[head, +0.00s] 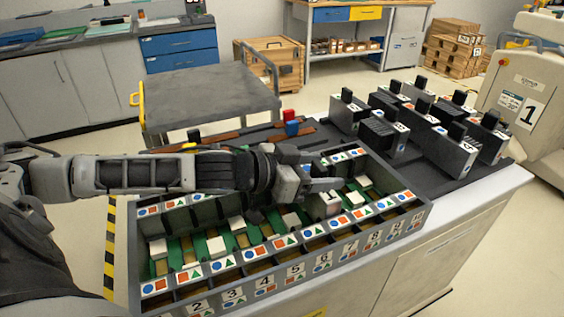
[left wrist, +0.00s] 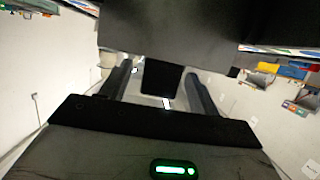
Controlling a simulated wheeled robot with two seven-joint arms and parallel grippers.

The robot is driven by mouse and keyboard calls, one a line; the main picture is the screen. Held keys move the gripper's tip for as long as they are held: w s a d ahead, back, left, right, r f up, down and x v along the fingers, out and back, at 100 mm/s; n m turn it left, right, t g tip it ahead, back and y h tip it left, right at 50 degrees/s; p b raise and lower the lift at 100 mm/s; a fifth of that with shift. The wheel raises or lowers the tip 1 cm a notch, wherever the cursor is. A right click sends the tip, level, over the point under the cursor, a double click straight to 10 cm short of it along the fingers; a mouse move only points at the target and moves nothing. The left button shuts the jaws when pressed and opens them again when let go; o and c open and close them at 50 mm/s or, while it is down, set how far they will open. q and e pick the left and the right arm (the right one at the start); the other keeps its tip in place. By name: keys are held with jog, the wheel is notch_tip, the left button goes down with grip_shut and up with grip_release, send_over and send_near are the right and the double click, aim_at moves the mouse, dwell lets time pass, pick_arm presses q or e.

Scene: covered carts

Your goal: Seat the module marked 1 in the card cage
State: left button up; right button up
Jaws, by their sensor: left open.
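The card cage (head: 400,221) is a grey open frame on the near bench, with numbered slots along its front and red, blue and green symbol labels. Several modules (head: 458,158), dark blocks with black top handles, stand on a dark mat to the right; I cannot read which is marked 1. My left gripper (head: 332,192) is open above the right half of the cage. In the left wrist view its fingers (left wrist: 160,88) stand apart on either side of a dark tab (left wrist: 163,75) below a large dark block (left wrist: 185,32); contact is unclear. My right gripper is out of view.
Red and blue blocks (head: 291,124) stand behind the cage. A grey cart (head: 205,95) stands beyond the bench. A large pale machine with a "1" sign (head: 531,114) is at the right. My left arm hides part of the cage's back row.

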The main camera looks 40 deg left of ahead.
pick_arm(q)
jog(key=shift+s+a, duration=0.3)
jog(key=shift+s, duration=0.05)
jog(key=shift+r+v, duration=0.2)
jog(key=shift+v, duration=0.95)
jog(key=shift+s+a+r+p, duration=0.1)
jog(key=shift+s+r+p, duration=0.05)
jog(key=shift+s+p, duration=0.2)
jog(key=shift+s+a+r+p, duration=0.2)
jog(key=shift+s+a+p, duration=0.1)
jog(key=shift+s+p, duration=0.4)
jog(key=shift+s+a+r+p, duration=0.1)
jog(key=shift+s+r+p, duration=0.1)
jog(key=shift+p, duration=0.35)
jog(key=p+v, duration=0.7)
jog(key=v, duration=0.2)
jog(key=shift+s+a, duration=0.3)
jog(key=shift+a, duration=0.05)
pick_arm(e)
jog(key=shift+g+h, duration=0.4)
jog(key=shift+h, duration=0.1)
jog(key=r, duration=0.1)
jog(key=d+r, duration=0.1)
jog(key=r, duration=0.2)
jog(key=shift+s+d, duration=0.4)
